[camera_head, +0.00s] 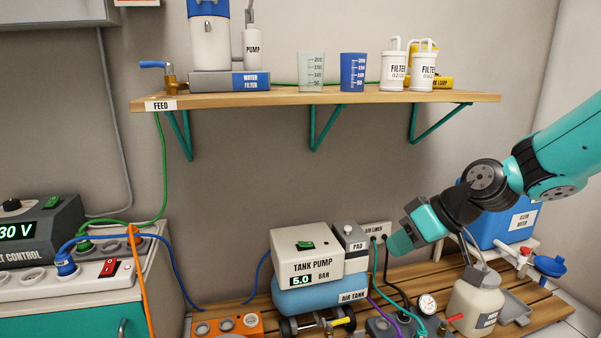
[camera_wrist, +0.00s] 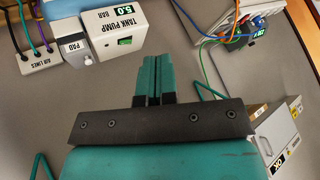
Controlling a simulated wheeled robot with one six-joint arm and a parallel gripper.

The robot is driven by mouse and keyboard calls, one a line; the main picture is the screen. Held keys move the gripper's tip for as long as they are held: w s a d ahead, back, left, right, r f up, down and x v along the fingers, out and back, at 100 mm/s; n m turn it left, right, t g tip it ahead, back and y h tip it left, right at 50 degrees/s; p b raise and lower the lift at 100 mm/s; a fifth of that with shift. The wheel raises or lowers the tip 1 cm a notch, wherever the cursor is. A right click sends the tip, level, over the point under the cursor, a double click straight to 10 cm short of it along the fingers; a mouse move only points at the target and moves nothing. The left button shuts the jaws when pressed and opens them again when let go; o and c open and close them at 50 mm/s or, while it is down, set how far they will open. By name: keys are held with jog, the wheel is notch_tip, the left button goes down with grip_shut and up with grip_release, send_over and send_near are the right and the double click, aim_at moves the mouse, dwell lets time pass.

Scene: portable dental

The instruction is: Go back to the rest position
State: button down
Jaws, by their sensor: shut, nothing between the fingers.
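My gripper shows in the wrist view (camera_wrist: 153,75) with its two teal fingers pressed together and nothing between them. In the head view my arm reaches in from the right, and my gripper (camera_head: 398,243) hangs in front of the wall, just right of the grey PAD box (camera_head: 352,236) and near the AIR LINES block (camera_head: 375,231). I cannot tell from the head view whether it touches the hoses there. The tank pump (camera_head: 308,265) stands left of it; it also shows in the wrist view (camera_wrist: 117,30).
A wooden shelf (camera_head: 300,99) with cups and filters spans the wall above. A white bottle (camera_head: 475,300), a pressure gauge (camera_head: 427,304) and a blue clean water tank (camera_head: 507,220) stand close to my arm. Several hoses run below my gripper. The wall between shelf and pump is clear.

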jog(key=s+a+r+g+h+p, duration=0.2)
jog(key=s+r, duration=0.3)
jog(key=s, duration=0.8)
jog(key=s+a+r+g+h+p, duration=0.15)
jog(key=s+r, duration=0.25)
jog(key=s, duration=0.9)
notch_tip(320, 180, up, 37)
jog(key=p, duration=3.7)
jog(key=shift+w+d+f, duration=0.15)
jog(key=shift+w+d, duration=0.1)
jog(key=shift+w, duration=0.1)
